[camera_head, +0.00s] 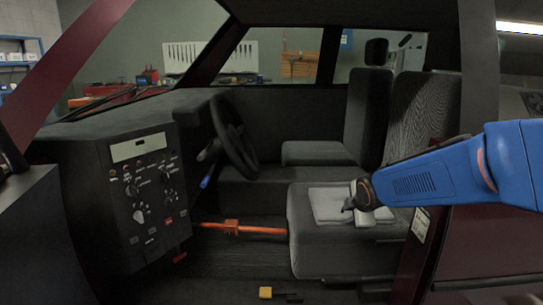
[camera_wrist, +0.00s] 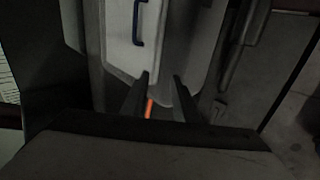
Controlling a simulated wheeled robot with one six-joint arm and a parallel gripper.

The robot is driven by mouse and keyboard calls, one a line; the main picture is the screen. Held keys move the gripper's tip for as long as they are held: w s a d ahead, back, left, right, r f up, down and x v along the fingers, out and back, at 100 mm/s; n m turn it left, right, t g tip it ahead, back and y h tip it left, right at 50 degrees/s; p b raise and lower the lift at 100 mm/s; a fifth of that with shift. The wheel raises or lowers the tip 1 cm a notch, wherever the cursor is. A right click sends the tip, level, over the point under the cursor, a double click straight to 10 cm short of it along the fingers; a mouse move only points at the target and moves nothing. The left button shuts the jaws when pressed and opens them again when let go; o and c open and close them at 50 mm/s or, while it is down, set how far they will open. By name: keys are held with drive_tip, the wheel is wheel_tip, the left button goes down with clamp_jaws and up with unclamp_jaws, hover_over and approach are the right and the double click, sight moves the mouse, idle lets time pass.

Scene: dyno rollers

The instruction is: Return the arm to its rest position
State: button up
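My blue arm (camera_head: 430,180) reaches in from the right through the vehicle's door opening. My gripper (camera_head: 357,196) is at the near seat, low over or beside a pale grey-white item lying on it (camera_head: 328,204). From here I cannot tell whether they touch. In the wrist view the two dark fingers of my gripper (camera_wrist: 160,98) stand apart with nothing held between them. An orange strip shows beyond, in the gap. A pale panel with a dark handle (camera_wrist: 138,22) lies ahead of the fingers.
The near seat (camera_head: 345,255) is under my gripper. A steering wheel (camera_head: 233,138) and a dark control panel (camera_head: 145,195) with knobs are to the left. An orange bar (camera_head: 240,229) crosses the floor area. The door pillar (camera_head: 425,245) stands close below my arm.

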drive_tip(key=s+d+m+g, duration=0.1)
drive_tip(key=s+m, duration=0.8)
drive_tip(key=s, duration=0.9)
drive_tip(key=s+d+m+g, duration=0.1)
drive_tip(key=s+m, duration=0.8)
drive_tip(key=s, duration=1)
drive_tip(key=shift+s+d+r+g, duration=0.2)
drive_tip(key=shift+d+g, duration=0.1)
drive_tip(key=shift+g, duration=0.6)
